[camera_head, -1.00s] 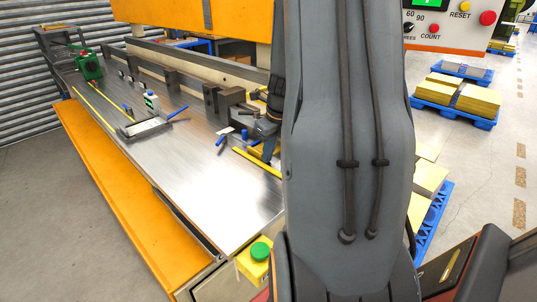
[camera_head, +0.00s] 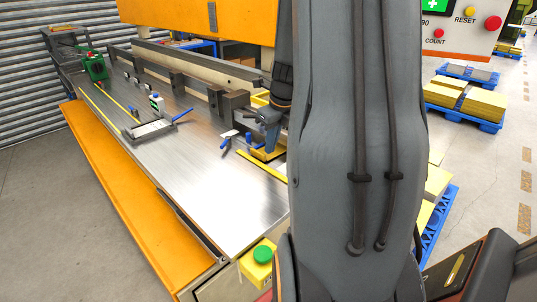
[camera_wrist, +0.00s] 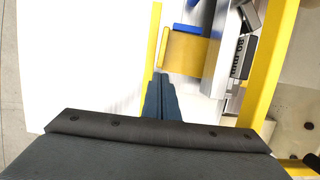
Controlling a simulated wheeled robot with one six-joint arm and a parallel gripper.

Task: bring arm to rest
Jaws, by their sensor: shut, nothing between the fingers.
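My gripper shows in the wrist view (camera_wrist: 160,95), its two dark fingers together with nothing between them, above the bright metal table. In the head view, my grey arm fills the middle of the picture, and my gripper (camera_head: 271,142) is partly visible at its left, over the right part of the metal table (camera_head: 215,200). The arm hides the table's right end and part of the machine. A yellow block-like part (camera_wrist: 185,55) with a blue piece at its top lies close beyond the fingertips in the wrist view.
An orange machine beam (camera_head: 200,18) stands over the table's back. Pallets of yellow sheets (camera_head: 465,102) stand right.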

